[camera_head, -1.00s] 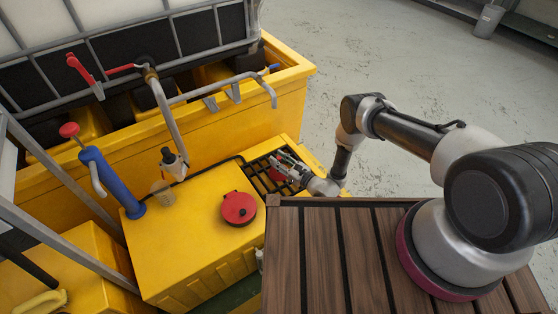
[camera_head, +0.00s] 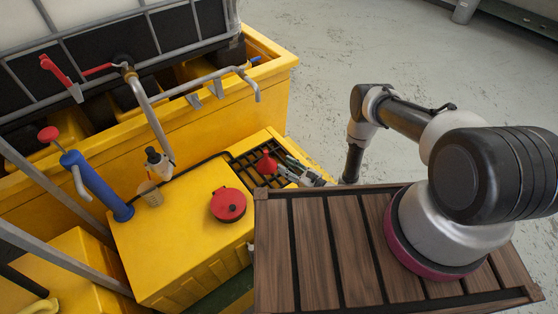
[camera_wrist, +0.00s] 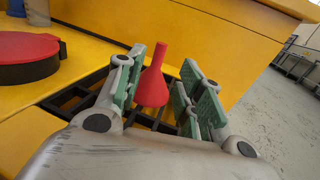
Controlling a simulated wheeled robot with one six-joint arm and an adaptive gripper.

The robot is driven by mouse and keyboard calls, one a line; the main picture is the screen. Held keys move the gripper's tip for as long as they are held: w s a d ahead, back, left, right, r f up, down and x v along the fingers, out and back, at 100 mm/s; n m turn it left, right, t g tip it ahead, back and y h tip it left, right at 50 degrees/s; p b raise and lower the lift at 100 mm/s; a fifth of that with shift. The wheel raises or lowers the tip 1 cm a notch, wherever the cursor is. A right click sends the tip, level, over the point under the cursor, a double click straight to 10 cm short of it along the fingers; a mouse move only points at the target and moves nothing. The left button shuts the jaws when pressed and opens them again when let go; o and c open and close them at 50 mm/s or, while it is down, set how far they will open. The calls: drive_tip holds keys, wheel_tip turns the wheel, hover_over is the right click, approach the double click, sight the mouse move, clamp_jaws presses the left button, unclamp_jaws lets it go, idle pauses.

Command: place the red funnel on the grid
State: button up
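The red funnel (camera_head: 266,163) stands upright, spout up, on the black grid (camera_head: 243,158) at the back right of the yellow unit. It also shows in the wrist view (camera_wrist: 153,84), where the bars of the grid (camera_wrist: 80,95) run beneath it. My gripper (camera_head: 287,170) is low over the grid's right side, just right of the funnel. In the wrist view my gripper's green-padded fingers (camera_wrist: 162,78) are spread apart. The funnel stands between and beyond them, with a gap visible on the right side. Its base is partly hidden.
A round red lid (camera_head: 228,204) sits on the yellow top (camera_head: 175,235), left of the grid. A dark bottle (camera_head: 157,161), a blue hand pump (camera_head: 97,184) and a metal pipe (camera_head: 152,115) stand further left. A wooden slatted surface (camera_head: 315,250) lies in front.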

drive_tip(key=w+a+r+n+g+y, duration=0.1)
drive_tip(key=w+r+n+g+y, duration=0.15)
drive_tip(key=r, duration=0.75)
drive_tip(key=w+a+r+n+g+y, duration=0.1)
drive_tip(key=w+r+n+g, duration=0.25)
drive_tip(key=r, duration=0.55)
drive_tip(key=s+d+r+n+g+h, duration=0.1)
drive_tip(key=s+d+r+n+g, duration=0.25)
drive_tip(key=r, duration=0.65)
drive_tip(key=s+r+n+g+h, duration=0.15)
drive_tip(key=r+n+g, duration=0.35)
drive_tip(key=r, duration=0.5)
drive_tip(key=s+d+r+n+h, duration=0.65)
drive_tip(key=s+d+r, duration=0.45)
drive_tip(key=s+r, duration=0.3)
drive_tip(key=s+d+r+n+t+h, duration=0.2)
drive_tip(key=s+d+r+t+h, duration=0.1)
drive_tip(key=d, duration=0.5)
drive_tip(key=s+d+r+n+t+h, duration=0.3)
drive_tip(key=s+d+r+t+h, duration=0.1)
drive_tip(key=s+d+r, duration=0.3)
drive_tip(key=shift+s+d+h, duration=0.55)
drive_tip(key=shift+s+d, duration=0.1)
drive_tip(key=shift+d, duration=0.45)
drive_tip(key=shift+a, duration=0.1)
